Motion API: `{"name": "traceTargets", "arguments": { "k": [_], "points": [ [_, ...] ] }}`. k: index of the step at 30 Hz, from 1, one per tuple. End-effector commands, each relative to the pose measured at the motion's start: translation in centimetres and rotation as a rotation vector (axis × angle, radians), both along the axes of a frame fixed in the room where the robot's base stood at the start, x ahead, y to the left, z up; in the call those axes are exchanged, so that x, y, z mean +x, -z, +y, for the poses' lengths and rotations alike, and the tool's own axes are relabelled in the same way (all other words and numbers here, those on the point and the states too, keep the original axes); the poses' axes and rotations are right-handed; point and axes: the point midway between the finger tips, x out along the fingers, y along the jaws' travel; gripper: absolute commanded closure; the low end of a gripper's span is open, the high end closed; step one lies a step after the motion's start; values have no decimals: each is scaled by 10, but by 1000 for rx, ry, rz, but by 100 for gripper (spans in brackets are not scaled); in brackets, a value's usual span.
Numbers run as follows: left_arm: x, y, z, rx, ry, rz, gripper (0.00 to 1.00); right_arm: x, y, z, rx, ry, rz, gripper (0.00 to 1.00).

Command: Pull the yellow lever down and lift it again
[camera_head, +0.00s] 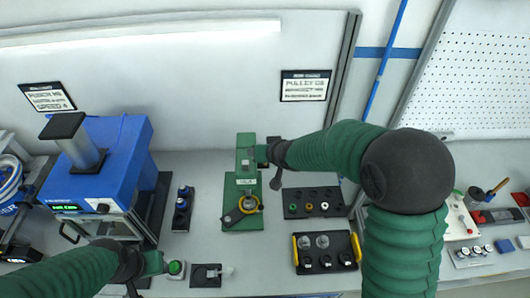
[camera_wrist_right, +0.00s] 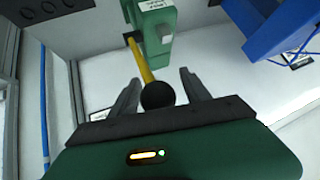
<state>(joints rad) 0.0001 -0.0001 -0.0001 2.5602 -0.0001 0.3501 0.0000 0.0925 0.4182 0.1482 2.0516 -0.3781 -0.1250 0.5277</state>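The yellow lever (camera_wrist_right: 145,66) shows in the right wrist view as a rod running from the green press (camera_wrist_right: 155,25) to a black ball knob (camera_wrist_right: 158,95). The knob sits between the two fingers of my right gripper (camera_wrist_right: 158,88), with gaps on both sides, so the gripper is open around it. In the head view the green press (camera_head: 245,188) stands mid-bench, and my right gripper (camera_head: 276,165) is at its upper right side. The lever is not clearly visible there. My left gripper (camera_head: 153,270) is at the lower left, beside a green button; its finger opening is unclear.
A blue machine (camera_head: 115,150) stands left of the press. A black tray with rings (camera_head: 312,203) and a yellow-handled tray (camera_head: 327,252) lie to the right. The green button (camera_head: 175,268) and a small black fixture (camera_head: 206,275) are near the front.

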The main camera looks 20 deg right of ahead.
Motion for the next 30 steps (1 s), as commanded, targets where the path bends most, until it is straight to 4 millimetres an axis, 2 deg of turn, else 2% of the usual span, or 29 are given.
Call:
{"name": "traceTargets", "arguments": {
  "k": [9, 14, 17, 21, 24, 27, 30],
  "points": [
    [0, 0, 0, 0, 0, 0, 57, -4, 0, -2, -3, 2, 5, 43],
    [0, 1, 0, 0, 0, 0, 57, -20, -18, -6, -2, 5, 1, 43],
    [0, -9, 0, 0, 0, 0, 57, -39, -41, -11, -4, 7, 3, 43],
    [0, -42, 0, 0, 0, 0, 57, -68, -79, -15, -5, 7, 7, 43],
    [0, -65, 0, 0, 0, -1, 57, -87, -98, -18, -6, 5, 8, 43],
    [0, -79, 0, 0, 0, -1, 57, -101, -109, -20, -6, 3, 8, 43],
    [0, -85, 0, 0, 0, -1, 57, -109, -114, -21, -5, 2, 8, 43]
  ]
}}
